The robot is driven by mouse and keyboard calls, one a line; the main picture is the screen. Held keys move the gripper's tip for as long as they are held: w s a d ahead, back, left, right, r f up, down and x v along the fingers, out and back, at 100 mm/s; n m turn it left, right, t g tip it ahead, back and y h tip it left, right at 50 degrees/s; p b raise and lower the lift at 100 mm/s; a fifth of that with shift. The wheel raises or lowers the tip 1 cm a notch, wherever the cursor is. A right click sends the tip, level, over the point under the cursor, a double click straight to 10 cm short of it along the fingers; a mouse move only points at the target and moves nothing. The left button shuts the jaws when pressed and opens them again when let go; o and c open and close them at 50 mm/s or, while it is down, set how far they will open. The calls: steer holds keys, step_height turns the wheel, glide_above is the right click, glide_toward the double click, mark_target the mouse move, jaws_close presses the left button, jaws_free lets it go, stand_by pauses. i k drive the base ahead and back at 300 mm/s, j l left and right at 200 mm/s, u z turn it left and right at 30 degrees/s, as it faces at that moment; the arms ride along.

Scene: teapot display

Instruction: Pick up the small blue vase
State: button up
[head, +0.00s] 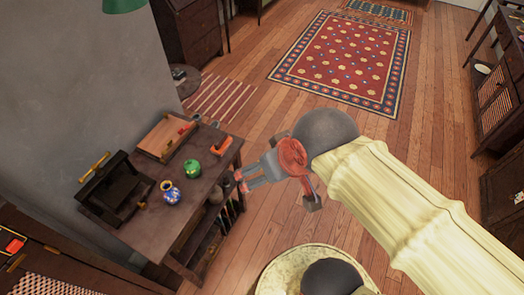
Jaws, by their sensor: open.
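The small blue vase (171,194) stands on a dark wooden table (150,228), near the middle of its top. It has a yellowish patterned area and an orange spot at its top. My gripper (241,182) is open and empty, just off the right edge of the table. It is to the right of the vase, with a clear gap between them. The gripper's fingers point left, toward the table. The vase's lower far side is hidden.
A green pot (191,168) stands close behind the vase, to its right. A black object (110,195) is to the left. A wooden box (166,138) and an orange item (196,142) are at the back.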

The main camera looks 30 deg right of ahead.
mark_target(171, 194)
steer(key=k+j, duration=0.1)
steer(key=j, duration=0.2)
steer(key=k+j, duration=0.15)
steer(key=j, duration=0.2)
steer(key=k+j, duration=0.1)
steer(key=j, duration=0.2)
steer(key=k+j, duration=0.15)
steer(key=j, duration=0.2)
